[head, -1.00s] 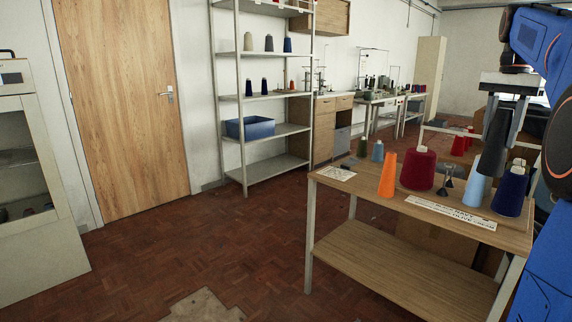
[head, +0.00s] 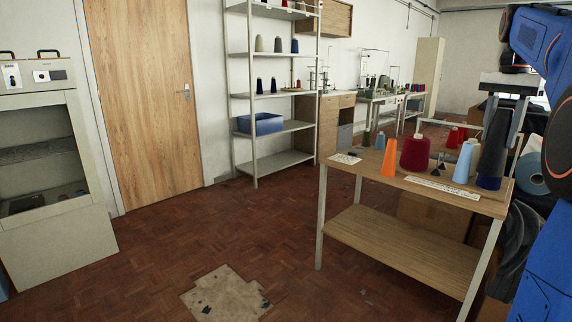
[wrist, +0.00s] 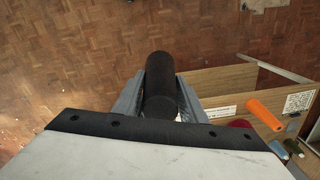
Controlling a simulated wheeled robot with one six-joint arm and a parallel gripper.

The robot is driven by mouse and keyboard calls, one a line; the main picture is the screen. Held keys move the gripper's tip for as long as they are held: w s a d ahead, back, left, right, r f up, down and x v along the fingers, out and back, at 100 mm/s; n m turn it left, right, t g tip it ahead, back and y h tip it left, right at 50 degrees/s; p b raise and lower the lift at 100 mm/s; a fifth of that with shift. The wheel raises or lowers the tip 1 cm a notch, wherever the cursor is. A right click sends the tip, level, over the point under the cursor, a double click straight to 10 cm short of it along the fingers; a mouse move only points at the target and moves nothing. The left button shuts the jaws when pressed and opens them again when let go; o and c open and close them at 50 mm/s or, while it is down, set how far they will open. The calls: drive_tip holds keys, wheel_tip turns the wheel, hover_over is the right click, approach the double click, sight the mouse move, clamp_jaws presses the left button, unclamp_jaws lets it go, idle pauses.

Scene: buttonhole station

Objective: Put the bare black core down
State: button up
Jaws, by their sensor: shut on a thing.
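My gripper (head: 503,112) hangs at the right of the head view, shut on the bare black core (head: 492,145). The dark cylinder also shows in the wrist view (wrist: 160,85), between the two grey fingers (wrist: 158,100). It is held clear of any surface, with the brown floor behind it in the wrist view. The wooden table (head: 404,177) stands beyond it in the head view and to its right in the wrist view.
On the table stand an orange cone (head: 389,158), a dark red cone (head: 415,154), a light blue cone (head: 464,163) and a label strip (head: 440,187). A pale cabinet (head: 58,240) stands far left, shelving (head: 275,160) behind. Floor left of the table is open, with a worn patch (head: 225,293).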

drive_tip(key=shift+a+f, duration=0.15)
drive_tip(key=shift+f, duration=0.2)
drive_tip(key=w+a+f+n, duration=0.25)
drive_tip(key=w+f, duration=0.45)
drive_tip(key=f, duration=0.6)
drive_tip(key=w+a+f+n, duration=0.25)
drive_tip(key=w+f, duration=0.45)
drive_tip(key=f, duration=0.5)
drive_tip(key=w+a+f+n, duration=0.1)
drive_tip(key=w+a+f, duration=0.2)
drive_tip(key=w+f, duration=0.7)
drive_tip(key=s+a+f+n, duration=0.2)
drive_tip(key=a+f, duration=0.4)
drive_tip(key=f, duration=0.7)
drive_tip(key=s+a+f+n, duration=0.2)
drive_tip(key=a+f, duration=0.5)
drive_tip(key=f, duration=0.7)
drive_tip(key=s+a+f+n, duration=0.3)
drive_tip(key=a+f, duration=0.4)
drive_tip(key=f, duration=0.6)
drive_tip(key=shift+s+a+f, duration=0.2)
drive_tip(key=shift+s+f, duration=0.15)
drive_tip(key=shift+s, duration=0.25)
